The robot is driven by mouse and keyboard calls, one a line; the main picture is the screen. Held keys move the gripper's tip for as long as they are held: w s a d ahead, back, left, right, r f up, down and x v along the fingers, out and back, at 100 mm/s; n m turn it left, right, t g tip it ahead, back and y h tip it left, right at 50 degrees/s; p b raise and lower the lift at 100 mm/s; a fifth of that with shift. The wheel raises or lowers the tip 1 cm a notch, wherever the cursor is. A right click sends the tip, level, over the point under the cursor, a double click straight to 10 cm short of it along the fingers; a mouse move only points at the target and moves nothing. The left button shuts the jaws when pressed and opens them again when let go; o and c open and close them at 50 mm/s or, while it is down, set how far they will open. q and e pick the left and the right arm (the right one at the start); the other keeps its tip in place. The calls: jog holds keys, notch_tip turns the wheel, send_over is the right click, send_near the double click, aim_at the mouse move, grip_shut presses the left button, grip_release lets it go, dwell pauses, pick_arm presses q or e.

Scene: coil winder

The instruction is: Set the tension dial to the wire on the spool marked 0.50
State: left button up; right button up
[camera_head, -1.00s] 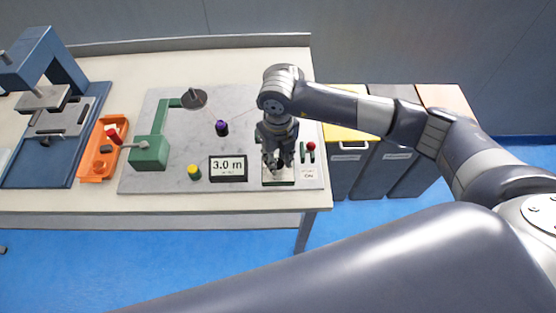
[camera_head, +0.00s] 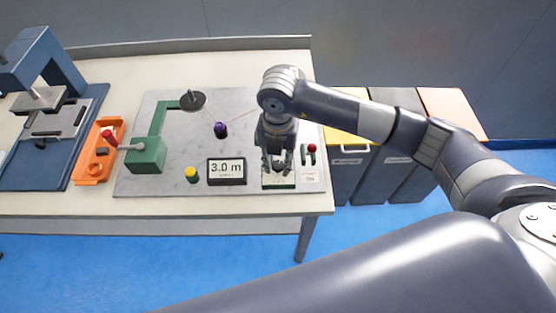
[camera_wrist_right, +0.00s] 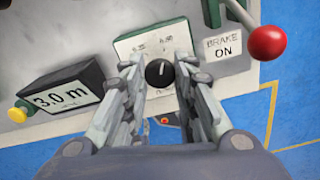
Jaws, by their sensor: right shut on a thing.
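The tension dial (camera_wrist_right: 160,73) is a black round knob with a white pointer mark on a pale, green-edged panel (camera_wrist_right: 128,46); the small numbers on the panel are too blurred to read surely. My right gripper (camera_wrist_right: 159,78) points down over the panel, its fingers on both sides of the knob and shut on it. In the head view my right gripper (camera_head: 277,166) covers the dial. No spool marking 0.50 can be read. My left gripper is not in view.
A display (camera_head: 226,171) reads 3.0 m, beside a yellow button (camera_head: 192,174). The red-knobbed brake lever (camera_wrist_right: 266,43) and its "BRAKE ON" label stand close right of the dial. A green winder (camera_head: 148,155), purple-topped post (camera_head: 220,129) and orange tray (camera_head: 89,172) lie left.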

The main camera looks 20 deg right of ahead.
aim_at(278, 165)
jog(key=shift+w+r, duration=0.1)
dwell(0.3)
jog(key=o, duration=0.9)
jog(key=shift+o, duration=0.9)
notch_tip(278, 165, up, 12)
